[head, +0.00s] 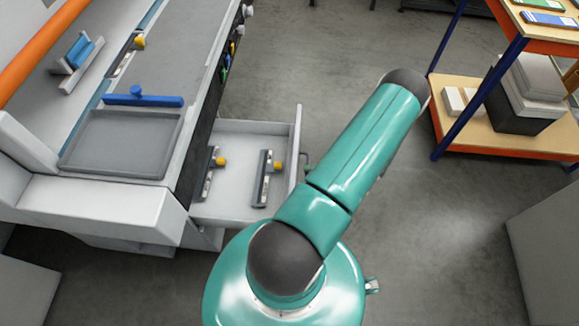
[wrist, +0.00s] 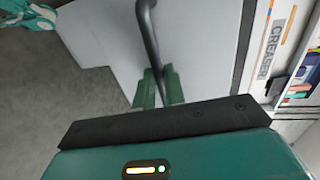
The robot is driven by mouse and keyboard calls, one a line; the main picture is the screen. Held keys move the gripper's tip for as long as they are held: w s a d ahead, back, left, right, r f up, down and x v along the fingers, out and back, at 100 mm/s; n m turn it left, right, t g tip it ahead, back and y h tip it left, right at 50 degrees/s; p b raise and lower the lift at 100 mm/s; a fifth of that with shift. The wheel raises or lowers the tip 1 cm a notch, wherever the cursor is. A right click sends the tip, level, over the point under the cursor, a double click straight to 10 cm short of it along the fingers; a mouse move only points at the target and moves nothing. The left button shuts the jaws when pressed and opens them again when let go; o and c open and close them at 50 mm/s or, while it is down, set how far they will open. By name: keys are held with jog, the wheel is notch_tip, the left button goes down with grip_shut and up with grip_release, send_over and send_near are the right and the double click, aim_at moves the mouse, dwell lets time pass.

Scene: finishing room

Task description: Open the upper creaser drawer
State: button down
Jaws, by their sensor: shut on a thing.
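The creaser drawer (head: 240,135) stands pulled out from the white machine in the head view, its light grey inside showing. Two dark tools with yellow knobs lie in it. In the wrist view its pale front panel (wrist: 100,35) carries a dark bar handle (wrist: 150,35). My gripper (wrist: 158,85) has its two green fingers shut on the handle, near one end of the bar. In the head view my arm hides most of my gripper. Whether another drawer lies below is hidden.
The white machine (head: 150,205) with a grey tray (head: 120,145) fills the left. A "CREASER" label (wrist: 275,50) shows at the right in the wrist view. A shelf rack (head: 470,110) with boxes stands at the right. Grey floor lies clear between them.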

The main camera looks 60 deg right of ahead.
jog(key=f+v, duration=0.1)
jog(key=v, duration=0.5)
jog(key=shift+s+d, duration=0.2)
jog(key=shift+s, duration=0.3)
jog(key=shift+f, duration=0.15)
jog(key=c, duration=1.5)
grip_release()
jog(key=v, duration=1.3)
jog(key=shift+s, duration=0.4)
jog(key=shift+d, duration=0.1)
